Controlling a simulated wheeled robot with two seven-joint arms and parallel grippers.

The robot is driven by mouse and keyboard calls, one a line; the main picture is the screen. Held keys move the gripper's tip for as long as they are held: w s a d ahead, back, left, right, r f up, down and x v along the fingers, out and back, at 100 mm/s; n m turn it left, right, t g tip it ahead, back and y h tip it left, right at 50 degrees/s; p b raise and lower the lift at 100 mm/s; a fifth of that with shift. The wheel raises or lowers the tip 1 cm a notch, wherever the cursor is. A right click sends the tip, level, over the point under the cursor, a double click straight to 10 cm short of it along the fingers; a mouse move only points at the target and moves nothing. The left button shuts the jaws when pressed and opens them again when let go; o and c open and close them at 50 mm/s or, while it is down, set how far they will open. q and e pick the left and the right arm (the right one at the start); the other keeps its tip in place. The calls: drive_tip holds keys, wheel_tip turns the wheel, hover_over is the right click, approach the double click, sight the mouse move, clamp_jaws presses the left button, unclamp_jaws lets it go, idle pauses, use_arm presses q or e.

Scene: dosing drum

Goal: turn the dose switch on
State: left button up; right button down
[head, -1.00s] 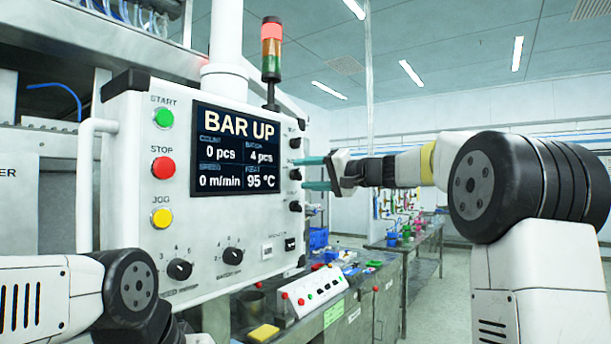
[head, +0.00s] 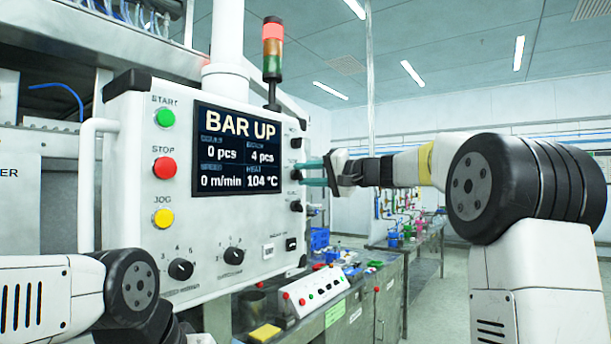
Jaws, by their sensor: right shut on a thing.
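The control panel (head: 236,274) fills the left middle of the head view, with a column of small black switches on its right edge. Their labels are too small to read, so I cannot tell by label which one is the dose switch. My right gripper (head: 307,173) comes in from the right. Its teal fingers are shut on the middle black switch (head: 296,174), one above and one below it. The switch's exact angle is too small to tell. My left arm shows at the lower left, but its gripper is out of view.
The panel screen (head: 237,150) reads BAR UP, 0 pcs, 4 pcs, 0 m/min and 104 °C. Another black switch sits above (head: 296,143) and another below (head: 296,206). A signal tower (head: 272,48) glows red at the top. A bench (head: 400,262) stands behind.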

drive_tip(key=m, duration=0.6)
drive_tip(key=shift+f, duration=0.15)
drive_tip(key=shift+f+m, duration=0.1)
drive_tip(key=shift+m, duration=2.7)
drive_tip(key=c, duration=1.1)
unclamp_jaws()
drive_tip(key=shift+o, duration=0.2)
drive_tip(key=v, duration=0.8)
